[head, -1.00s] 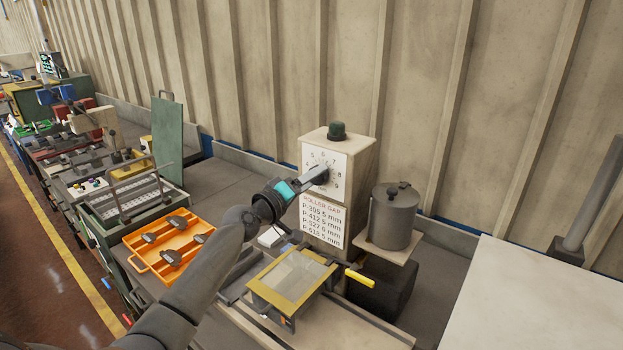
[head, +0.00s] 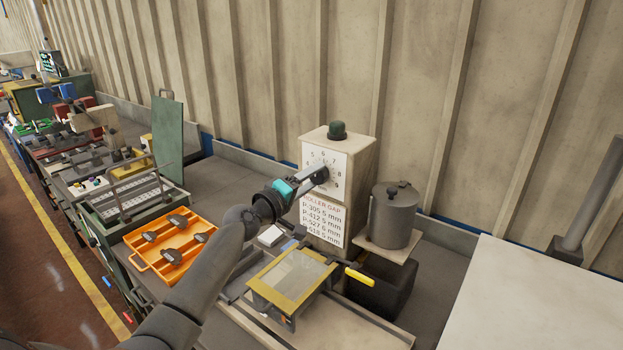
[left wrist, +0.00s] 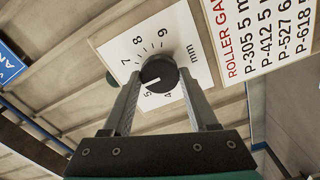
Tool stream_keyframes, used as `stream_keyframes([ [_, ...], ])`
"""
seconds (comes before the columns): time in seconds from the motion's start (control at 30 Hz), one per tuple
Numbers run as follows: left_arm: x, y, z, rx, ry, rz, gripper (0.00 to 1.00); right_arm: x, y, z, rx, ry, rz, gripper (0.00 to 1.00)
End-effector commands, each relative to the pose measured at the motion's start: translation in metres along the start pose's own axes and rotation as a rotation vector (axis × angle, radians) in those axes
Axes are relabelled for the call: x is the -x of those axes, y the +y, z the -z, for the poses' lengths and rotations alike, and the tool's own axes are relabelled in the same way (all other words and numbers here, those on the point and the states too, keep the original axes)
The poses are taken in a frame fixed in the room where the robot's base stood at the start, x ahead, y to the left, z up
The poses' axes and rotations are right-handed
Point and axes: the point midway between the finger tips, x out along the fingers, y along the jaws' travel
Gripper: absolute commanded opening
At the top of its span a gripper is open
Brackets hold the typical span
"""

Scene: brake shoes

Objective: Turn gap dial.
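The gap dial is a round black knob (left wrist: 159,74) with a white pointer mark, on a white numbered plate (left wrist: 150,58) in the left wrist view. The mark points toward the lower left, near the 5 and 6 side of the scale. My left gripper (left wrist: 161,76) has one finger on each side of the knob, and both fingertips appear to touch it. In the head view my left gripper (head: 320,175) reaches the dial plate (head: 318,159) on the front of a beige box (head: 355,180) and partly hides the knob. My right gripper is not in view.
A roller gap chart (head: 321,219) hangs below the dial. A grey lidded pot (head: 392,220) stands to the right on a small shelf. A yellow-framed plate (head: 291,279) lies below, and an orange tray (head: 150,262) with several dark parts lies to the left.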

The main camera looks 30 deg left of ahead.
Motion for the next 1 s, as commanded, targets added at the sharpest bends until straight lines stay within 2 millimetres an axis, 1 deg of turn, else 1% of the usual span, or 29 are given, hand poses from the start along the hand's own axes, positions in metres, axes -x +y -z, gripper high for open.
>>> stream_keyframes([
  [0.03,0.000,0.000,0.000,0.000,0.000,0.001,0.65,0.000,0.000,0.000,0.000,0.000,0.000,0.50],
  [0.2,0.000,0.000,0.000,-0.001,0.000,0.001,0.84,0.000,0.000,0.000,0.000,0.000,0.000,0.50],
  [0.27,0.000,0.000,0.000,-0.001,0.000,0.000,0.89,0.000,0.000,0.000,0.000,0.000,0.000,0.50],
  [0.53,0.001,0.000,0.000,-0.002,0.000,0.001,0.89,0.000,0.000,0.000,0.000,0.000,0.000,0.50],
  [0.67,0.008,-0.001,0.000,-0.004,0.000,0.001,0.89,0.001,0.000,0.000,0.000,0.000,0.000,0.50],
  [0.77,0.020,-0.001,0.000,-0.004,-0.001,0.002,0.89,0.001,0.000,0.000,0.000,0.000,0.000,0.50],
  [1.0,0.056,-0.001,-0.001,-0.005,-0.001,0.002,0.89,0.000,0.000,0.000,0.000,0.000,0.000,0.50],
])
